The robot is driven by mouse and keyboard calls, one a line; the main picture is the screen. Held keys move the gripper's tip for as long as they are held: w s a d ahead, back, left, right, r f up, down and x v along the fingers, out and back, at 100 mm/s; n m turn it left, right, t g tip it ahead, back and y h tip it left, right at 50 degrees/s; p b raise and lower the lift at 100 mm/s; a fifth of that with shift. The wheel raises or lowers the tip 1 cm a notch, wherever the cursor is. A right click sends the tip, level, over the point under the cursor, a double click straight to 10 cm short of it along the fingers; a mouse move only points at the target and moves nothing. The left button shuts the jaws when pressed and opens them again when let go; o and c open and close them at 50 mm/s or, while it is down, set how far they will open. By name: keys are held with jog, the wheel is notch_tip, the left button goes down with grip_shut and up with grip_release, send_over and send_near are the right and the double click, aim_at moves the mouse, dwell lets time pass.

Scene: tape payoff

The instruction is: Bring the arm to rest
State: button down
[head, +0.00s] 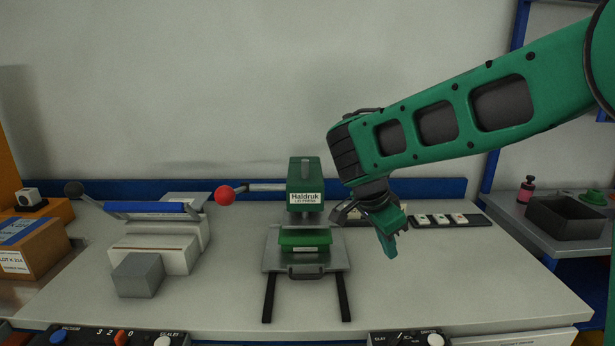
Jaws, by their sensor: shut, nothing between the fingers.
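My green arm reaches in from the upper right. My gripper (388,245) points down above the bench, just right of the press, and looks shut and empty. The green press (304,185), labelled Haldruk, stands at the back middle of the bench with a red-knobbed lever (225,195) pointing left. Under it a green block (305,240) sits on a grey sliding plate (280,262) at the back of two dark rails (345,298). My wrist hides part of the area right of the press.
A grey sealer (160,245) with a blue bar and a grey block (138,274) stand left. A dark strip with white pieces (450,220) lies behind my gripper. An open dark bin (565,218) is on the right shelf. The bench's front right (450,290) is clear.

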jog(key=s+d+n+g+y, duration=0.1)
jog(key=s+d, duration=0.5)
jog(key=d, duration=0.3)
jog(key=s+d+n+g+y, duration=0.1)
jog(key=s+d+n, duration=0.1)
jog(key=s+d, duration=0.45)
jog(key=s+d+f+n+y, duration=0.1)
jog(key=s+d+n, duration=0.1)
jog(key=s, duration=0.7)
jog(key=s+d+f+n+y, duration=0.1)
jog(key=s+d+f+n, duration=0.1)
jog(key=s+d, duration=0.3)
jog(key=s, duration=0.4)
jog(key=shift+g, duration=0.3)
jog(key=shift+d, duration=0.1)
jog(key=shift+w+f, duration=0.3)
jog(key=shift+w, duration=0.3)
